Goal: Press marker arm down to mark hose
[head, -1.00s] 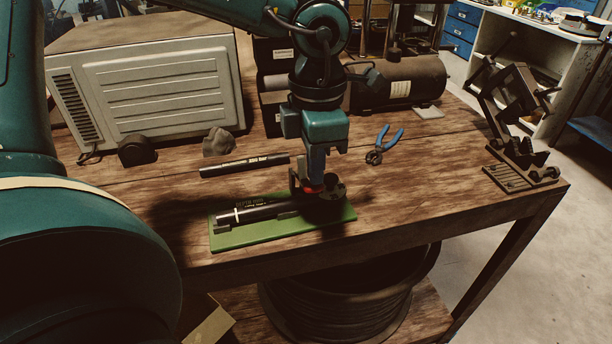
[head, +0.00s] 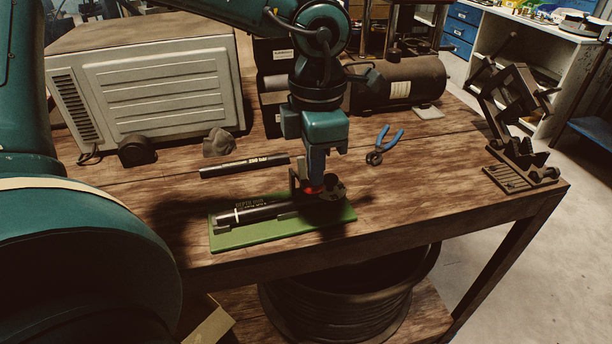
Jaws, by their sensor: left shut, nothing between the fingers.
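A green base plate (head: 225,242) lies near the front edge of the workbench. A black hose (head: 255,212) lies along it, its right end at a dark marker fixture (head: 333,193). My left gripper (head: 315,182) points straight down over the right part of the plate. Its fingers are shut with nothing between them, and the tips are at a small red part (head: 313,190) of the marker arm. They appear to touch it, but the contact is partly hidden. My right gripper is not in view.
A second black hose (head: 243,166) marked "bar" lies behind the plate. Blue-handled pliers (head: 384,145) lie to the right. A black lever tool (head: 520,120) stands at the right end. A grey metal box (head: 145,90) and a dark cylinder tank (head: 405,82) stand behind.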

